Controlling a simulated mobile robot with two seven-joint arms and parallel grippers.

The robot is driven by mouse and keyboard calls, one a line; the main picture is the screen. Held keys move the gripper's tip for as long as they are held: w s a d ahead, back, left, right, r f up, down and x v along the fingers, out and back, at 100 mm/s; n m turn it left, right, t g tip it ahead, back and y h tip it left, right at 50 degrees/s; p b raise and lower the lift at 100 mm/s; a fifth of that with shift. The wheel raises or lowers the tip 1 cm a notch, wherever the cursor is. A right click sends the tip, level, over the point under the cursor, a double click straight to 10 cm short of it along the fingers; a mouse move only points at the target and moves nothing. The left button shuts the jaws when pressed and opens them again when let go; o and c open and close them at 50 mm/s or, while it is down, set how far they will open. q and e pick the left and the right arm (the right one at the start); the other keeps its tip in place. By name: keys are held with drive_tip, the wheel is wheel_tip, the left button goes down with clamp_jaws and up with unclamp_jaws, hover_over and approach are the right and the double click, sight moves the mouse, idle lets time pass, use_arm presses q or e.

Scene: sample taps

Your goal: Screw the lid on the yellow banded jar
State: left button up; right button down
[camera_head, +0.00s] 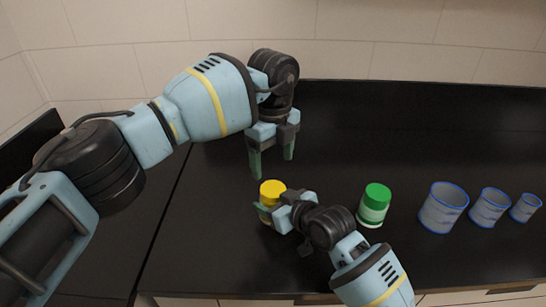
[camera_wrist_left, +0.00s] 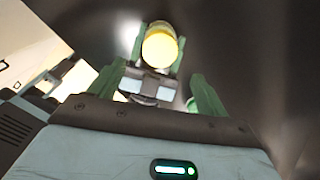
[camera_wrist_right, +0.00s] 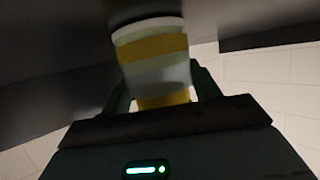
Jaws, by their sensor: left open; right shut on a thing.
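The yellow banded jar (camera_wrist_right: 155,72) stands upright on the counter, and my right gripper (camera_wrist_right: 162,85) is shut on its body from the side. The yellow lid (camera_head: 272,187) sits on top of the jar; whether it is threaded tight I cannot tell. The lid also shows from above in the left wrist view (camera_wrist_left: 160,48), with the right gripper's green fingers beside the jar. My left gripper (camera_head: 272,164) is open and empty, pointing down just above the lid, its two fingers apart. In the head view my right gripper hides most of the jar's body.
A green-lidded jar (camera_head: 374,205) stands to the right of my right gripper. Several blue-rimmed cups, the largest nearest (camera_head: 443,208), stand in a row farther right. The black counter (camera_head: 400,130) is clear behind them, up to a tiled wall (camera_head: 420,45).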

sight(273, 189)
idle(0.4)
use_arm(q)
drive_tip(key=shift+f, duration=4.05)
drive_tip(key=shift+c, duration=0.4)
drive_tip(key=c, duration=1)
drive_tip(key=m, duration=0.9)
drive_tip(key=shift+m, duration=0.3)
drive_tip(key=o, duration=1.1)
